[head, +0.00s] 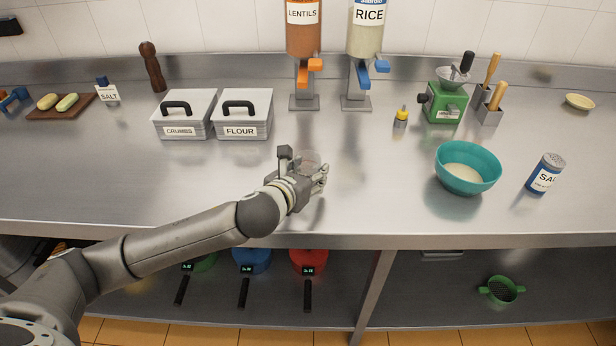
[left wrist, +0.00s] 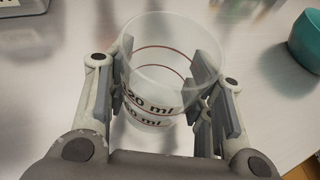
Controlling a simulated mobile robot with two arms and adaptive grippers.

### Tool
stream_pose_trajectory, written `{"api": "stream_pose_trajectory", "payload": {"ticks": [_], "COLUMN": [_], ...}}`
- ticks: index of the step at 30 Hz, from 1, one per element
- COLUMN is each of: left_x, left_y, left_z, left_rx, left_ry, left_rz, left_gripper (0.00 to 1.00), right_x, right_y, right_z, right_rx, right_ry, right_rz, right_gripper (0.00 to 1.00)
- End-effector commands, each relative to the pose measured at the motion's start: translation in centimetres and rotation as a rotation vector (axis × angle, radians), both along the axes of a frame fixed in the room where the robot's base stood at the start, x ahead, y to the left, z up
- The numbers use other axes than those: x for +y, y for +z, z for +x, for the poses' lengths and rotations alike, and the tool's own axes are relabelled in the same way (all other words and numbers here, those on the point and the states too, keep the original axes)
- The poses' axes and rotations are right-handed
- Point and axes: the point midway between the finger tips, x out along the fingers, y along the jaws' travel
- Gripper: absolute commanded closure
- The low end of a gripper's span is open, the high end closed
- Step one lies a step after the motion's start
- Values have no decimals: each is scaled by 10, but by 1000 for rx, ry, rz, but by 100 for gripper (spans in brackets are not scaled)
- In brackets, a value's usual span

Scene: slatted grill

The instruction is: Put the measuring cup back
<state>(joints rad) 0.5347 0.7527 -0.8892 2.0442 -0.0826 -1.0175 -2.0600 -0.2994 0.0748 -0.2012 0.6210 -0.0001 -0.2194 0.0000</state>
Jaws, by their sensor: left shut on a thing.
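The measuring cup is a clear, see-through cup with dark ml markings and red rings. In the left wrist view the cup (left wrist: 160,75) is upright between the two finger pads of my left gripper (left wrist: 162,92), which is shut on it. In the head view my left gripper (head: 318,176) is over the front middle of the steel counter. The cup (head: 308,160) shows faintly there, partly hidden by the wrist and fingers. I cannot tell whether its base touches the counter. My right gripper is in neither view.
Crumbs (head: 183,115) and flour (head: 243,115) boxes stand behind left. Lentils (head: 304,30) and rice (head: 366,35) dispensers stand behind. A teal bowl (head: 468,167) and a salt shaker (head: 545,173) are at right. Counter around the gripper is clear.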

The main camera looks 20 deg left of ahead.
Motion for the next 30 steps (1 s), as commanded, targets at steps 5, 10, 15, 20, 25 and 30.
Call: {"api": "stream_pose_trajectory", "payload": {"ticks": [5,10,15,20,25,30], "left_x": [0,0,0,0,0,0], "left_y": [-13,-13,-17,-17,-16,-15], "left_z": [0,0,0,0,0,0], "left_rx": [-3,-3,-1,-1,-1,-2], "left_ry": [1,0,1,1,1,1], "left_rz": [0,0,0,0,0,0], "left_gripper": [76,76,76,31,30,30], "right_x": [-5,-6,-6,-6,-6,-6], "right_y": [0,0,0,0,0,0], "right_z": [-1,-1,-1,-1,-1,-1], "right_rx": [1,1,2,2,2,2], "right_ry": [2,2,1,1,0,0], "right_rz": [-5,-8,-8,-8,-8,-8], "right_gripper": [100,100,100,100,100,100]}}
